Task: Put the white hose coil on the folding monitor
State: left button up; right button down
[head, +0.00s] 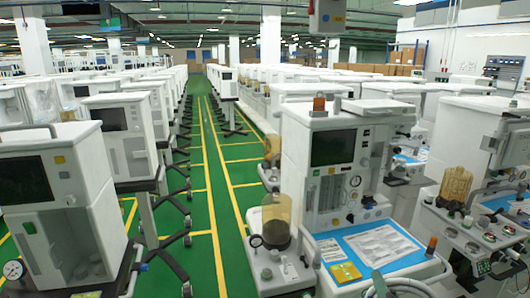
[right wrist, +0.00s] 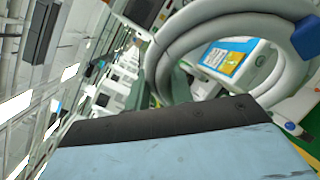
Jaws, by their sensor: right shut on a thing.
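The white hose coil (right wrist: 215,18) fills the upper right of the right wrist view, with a blue piece on its right side. In the head view, part of a white curved tube, probably this coil (head: 408,284), shows at the bottom edge. My right gripper (head: 380,288) is at the bottom edge of the head view, mostly cut off, and is shut on the coil. I cannot tell for sure which unit is the folding monitor; a white tilted panel (head: 511,140) at the right edge may be it. My left gripper is not in view.
A white anaesthesia cart (head: 300,160) with a dark screen and blue work surface (head: 335,250) stands ahead. An amber canister (head: 455,184) is on the cart to the right. More carts (head: 60,200) line the left. A green aisle (head: 215,190) between the rows is clear.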

jog(key=s+a+r+n+y, duration=0.1)
jog(key=s+a+y, duration=0.15)
jog(key=a, duration=0.35)
notch_tip(320, 180, down, 14)
jog(key=s+b, duration=0.1)
jog(key=b, duration=1.3)
jog(key=shift+h+b, duration=0.35)
jog(key=shift+h, duration=0.1)
